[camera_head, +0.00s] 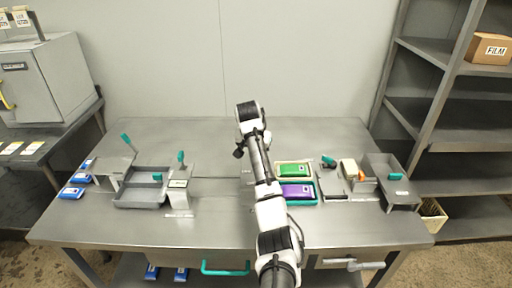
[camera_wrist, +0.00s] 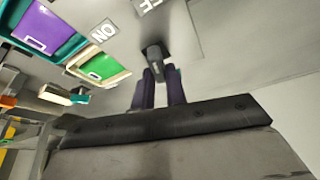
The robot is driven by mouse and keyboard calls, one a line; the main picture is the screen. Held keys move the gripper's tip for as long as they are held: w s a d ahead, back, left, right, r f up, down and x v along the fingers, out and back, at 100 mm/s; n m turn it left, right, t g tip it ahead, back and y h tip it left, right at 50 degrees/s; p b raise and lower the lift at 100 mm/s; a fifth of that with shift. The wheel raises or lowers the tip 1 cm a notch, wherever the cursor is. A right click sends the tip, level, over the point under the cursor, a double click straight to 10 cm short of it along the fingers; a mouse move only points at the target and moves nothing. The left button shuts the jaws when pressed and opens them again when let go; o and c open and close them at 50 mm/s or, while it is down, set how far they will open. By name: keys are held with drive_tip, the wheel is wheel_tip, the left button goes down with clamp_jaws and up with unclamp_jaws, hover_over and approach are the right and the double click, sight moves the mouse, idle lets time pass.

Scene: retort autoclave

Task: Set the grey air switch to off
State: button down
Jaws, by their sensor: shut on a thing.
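The grey air switch (camera_wrist: 154,52) shows in the wrist view as a dark grey lever standing on a grey plate (camera_wrist: 192,38). My gripper (camera_wrist: 160,73) has its two dark fingers closed around the lever's end. A white ON label (camera_wrist: 103,32) lies to the left of the lever. Another label (camera_wrist: 147,4), partly cut off and ending in H, is at the top edge. No OFF label shows, and I cannot tell the lever's exact setting. In the head view my arm covers the switch and the fingertips.
Green (camera_head: 293,170) and purple (camera_head: 297,190) packs in trays lie right of my arm. A grey divided tray (camera_head: 140,197) stands at left. The table's back middle (camera_head: 190,135) is clear.

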drive_tip(key=shift+m+h+p, duration=0.5)
drive_tip(key=shift+m, duration=0.6)
drive_tip(key=c, duration=1.4)
unclamp_jaws()
drive_tip(key=shift+c, duration=0.2)
